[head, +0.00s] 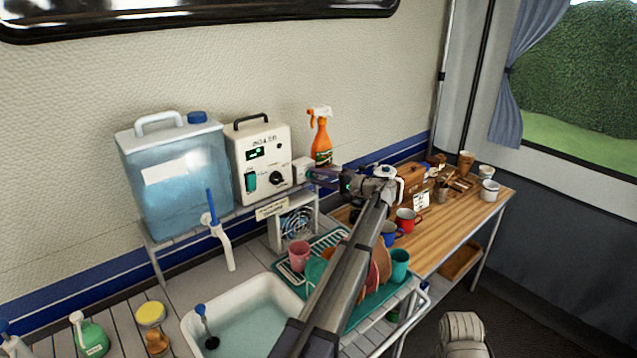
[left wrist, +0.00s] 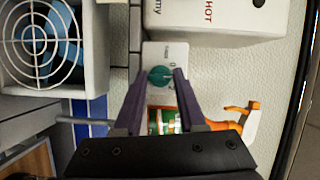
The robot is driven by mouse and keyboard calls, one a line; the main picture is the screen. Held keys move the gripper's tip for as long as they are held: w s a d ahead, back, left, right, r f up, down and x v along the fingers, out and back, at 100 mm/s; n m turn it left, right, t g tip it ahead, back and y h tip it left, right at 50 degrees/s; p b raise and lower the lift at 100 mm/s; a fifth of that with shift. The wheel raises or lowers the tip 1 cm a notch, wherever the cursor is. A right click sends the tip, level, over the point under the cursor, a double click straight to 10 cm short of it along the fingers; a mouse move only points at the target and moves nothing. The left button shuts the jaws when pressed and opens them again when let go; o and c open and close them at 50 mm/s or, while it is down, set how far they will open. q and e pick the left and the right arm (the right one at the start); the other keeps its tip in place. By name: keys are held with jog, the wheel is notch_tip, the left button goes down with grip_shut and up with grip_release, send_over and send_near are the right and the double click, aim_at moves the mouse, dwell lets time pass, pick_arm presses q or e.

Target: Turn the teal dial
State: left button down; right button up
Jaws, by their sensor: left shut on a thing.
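The teal dial (left wrist: 160,76) is round with a pale pointer mark and sits on a small white plate (left wrist: 165,52) with printed marks, in the left wrist view. My left gripper (left wrist: 161,77) has its two purple fingertips on either side of the dial, shut on it. In the head view my left gripper (head: 312,173) reaches the small white box (head: 301,167) just right of the boiler (head: 262,163). The dial itself is hidden there. My right gripper is not in view.
An orange spray bottle (head: 321,140) stands close behind my left gripper. A caged fan (head: 297,222) is below the shelf. A blue water container (head: 175,175) is left of the boiler. Mugs and a teal drying rack (head: 372,306) lie under my arm, beside the sink (head: 248,312).

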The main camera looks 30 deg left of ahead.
pick_arm(q)
jog(key=shift+f+m+b, duration=0.15)
jog(key=shift+m+b, duration=0.2)
jog(key=shift+m, duration=0.25)
jog(key=shift+y, duration=0.3)
jog(key=shift+c, duration=2.4)
grip_release()
jog(key=d, duration=0.8)
